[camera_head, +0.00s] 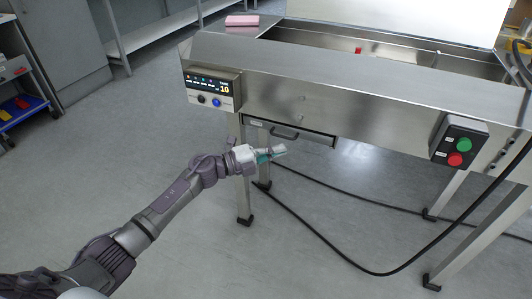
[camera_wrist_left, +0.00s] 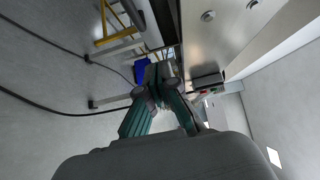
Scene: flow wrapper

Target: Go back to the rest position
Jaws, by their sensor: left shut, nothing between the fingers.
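My left gripper (camera_head: 279,150) is in front of the steel flow wrapper (camera_head: 300,85), below its front panel and left of the drawer handle area in the head view. The gripper is shut and empty. In the left wrist view its green-padded fingers (camera_wrist_left: 160,85) come together near the middle of the picture, with the machine's steel side to the upper right. The left arm reaches in from the lower left of the head view. My right gripper is in neither view.
A control box (camera_head: 212,88) with a display hangs on the machine's left front. A box with green and red buttons (camera_head: 459,140) is on the right. A black cable (camera_head: 330,245) runs over the floor. A pink block (camera_head: 242,20) lies on the machine's back left corner. Open floor lies to the left.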

